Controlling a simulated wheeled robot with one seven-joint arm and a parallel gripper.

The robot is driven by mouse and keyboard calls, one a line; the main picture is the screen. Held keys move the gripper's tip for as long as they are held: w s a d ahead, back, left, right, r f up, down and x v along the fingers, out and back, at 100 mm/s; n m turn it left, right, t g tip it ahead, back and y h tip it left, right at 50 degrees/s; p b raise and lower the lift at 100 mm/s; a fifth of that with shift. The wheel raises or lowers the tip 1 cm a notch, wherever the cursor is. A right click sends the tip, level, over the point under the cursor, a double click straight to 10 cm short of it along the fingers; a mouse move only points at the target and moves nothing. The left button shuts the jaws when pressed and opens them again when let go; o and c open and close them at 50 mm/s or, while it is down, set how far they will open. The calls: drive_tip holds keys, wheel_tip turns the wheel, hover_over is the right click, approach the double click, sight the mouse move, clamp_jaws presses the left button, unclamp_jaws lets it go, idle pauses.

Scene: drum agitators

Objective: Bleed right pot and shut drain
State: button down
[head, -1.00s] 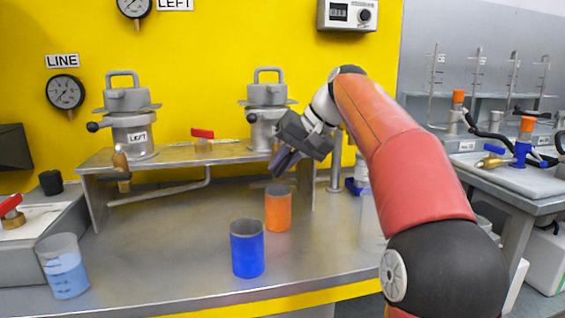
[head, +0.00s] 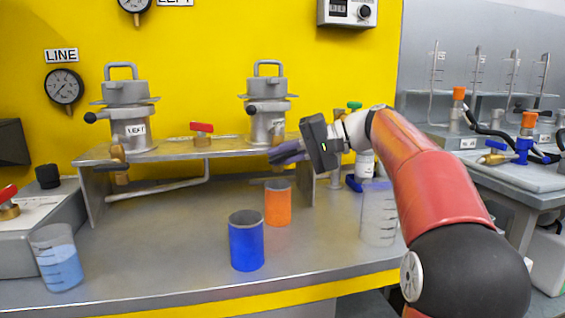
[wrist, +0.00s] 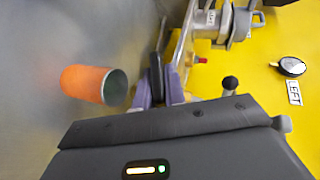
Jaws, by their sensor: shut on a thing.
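The right pot (head: 266,90) is a grey lidded vessel on the metal stand, with a black side knob (head: 252,109). A black knob also shows in the wrist view (wrist: 230,83). My gripper (head: 280,157) points left, low in front of the right pot at the stand's front edge. In the wrist view its purple fingers (wrist: 160,92) are shut on a dark bar (wrist: 157,63), seemingly a drain lever. The right pot's drain is mostly hidden behind my gripper in the head view. An orange cup (head: 278,204) stands below the gripper and also shows in the wrist view (wrist: 92,84).
The left pot (head: 127,112) stands at the other end of the stand (head: 165,150), with a red-handled valve (head: 202,130) between them. A blue cup (head: 246,240), a beaker of blue liquid (head: 57,262) and a clear beaker (head: 379,215) stand on the bench.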

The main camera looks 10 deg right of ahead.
drive_tip(key=y+b, duration=0.1)
drive_tip(key=t+y+b, duration=0.1)
drive_tip(key=shift+f+m+y, duration=0.25)
drive_tip(key=shift+m+y, duration=0.05)
drive_tip(key=shift+m, duration=0.1)
drive_tip(key=shift+r+m+y+b, duration=0.15)
drive_tip(key=shift+m+y+b, duration=0.15)
drive_tip(key=shift+y+b, duration=0.3)
drive_tip(key=shift+t, duration=0.3)
drive_tip(key=c, duration=1.5)
unclamp_jaws()
drive_tip(key=shift+o, duration=0.2)
drive_tip(key=shift+r, duration=0.1)
